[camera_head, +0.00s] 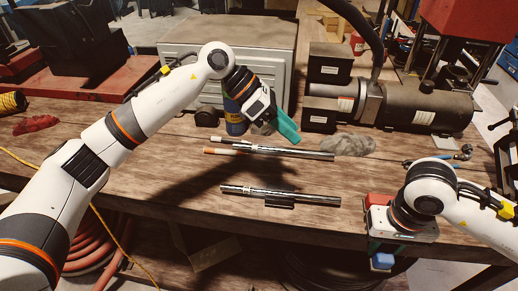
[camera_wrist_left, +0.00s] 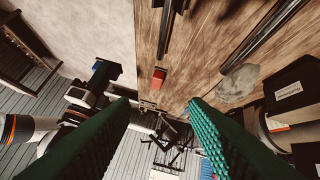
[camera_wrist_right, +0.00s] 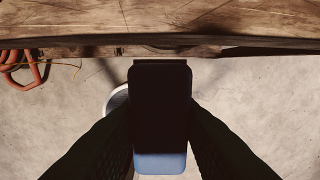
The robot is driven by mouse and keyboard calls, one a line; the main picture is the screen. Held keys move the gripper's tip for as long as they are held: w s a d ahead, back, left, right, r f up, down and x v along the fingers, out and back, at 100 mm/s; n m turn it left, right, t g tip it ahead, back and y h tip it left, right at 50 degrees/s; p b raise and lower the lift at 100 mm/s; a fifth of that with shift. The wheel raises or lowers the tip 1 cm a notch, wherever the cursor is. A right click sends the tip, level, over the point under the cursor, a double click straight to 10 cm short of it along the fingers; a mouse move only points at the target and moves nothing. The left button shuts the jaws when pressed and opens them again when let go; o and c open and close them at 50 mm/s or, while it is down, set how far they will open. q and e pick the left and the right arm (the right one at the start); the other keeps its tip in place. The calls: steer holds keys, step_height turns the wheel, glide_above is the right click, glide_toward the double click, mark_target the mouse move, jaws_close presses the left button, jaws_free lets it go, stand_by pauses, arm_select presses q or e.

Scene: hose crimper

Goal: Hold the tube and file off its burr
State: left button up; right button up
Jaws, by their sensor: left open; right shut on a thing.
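A shiny metal tube (camera_head: 280,194) lies across a small dark support (camera_head: 280,204) on the wooden bench. Behind it lie two slim rods close together, one with an orange-tan handle (camera_head: 226,152) and a metallic right part (camera_head: 310,155). I cannot tell which is the file. My left gripper (camera_head: 287,130) is open and empty above the bench, behind the rods; its green fingers (camera_wrist_left: 158,103) are wide apart. My right gripper (camera_wrist_right: 160,125) is shut on a dark block with a blue end (camera_wrist_right: 160,163), in front of the bench edge. No burr is discernible.
A red block (camera_head: 380,200) sits at the bench's front edge near my right wrist. A grey rag (camera_head: 348,145), a black motor-like machine (camera_head: 420,105) and a grey metal box (camera_head: 190,78) stand behind.

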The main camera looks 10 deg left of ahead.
mark_target(259, 190)
arm_select(q)
steer(key=s+a+f+m+y, duration=0.3)
steer(key=a+f+y, duration=0.25)
steer(key=y, duration=0.45)
steer(key=shift+t, duration=0.4)
step_height(259, 190, down, 11)
steer(key=shift+s+f, duration=0.1)
jaws_close()
stand_by(0.4)
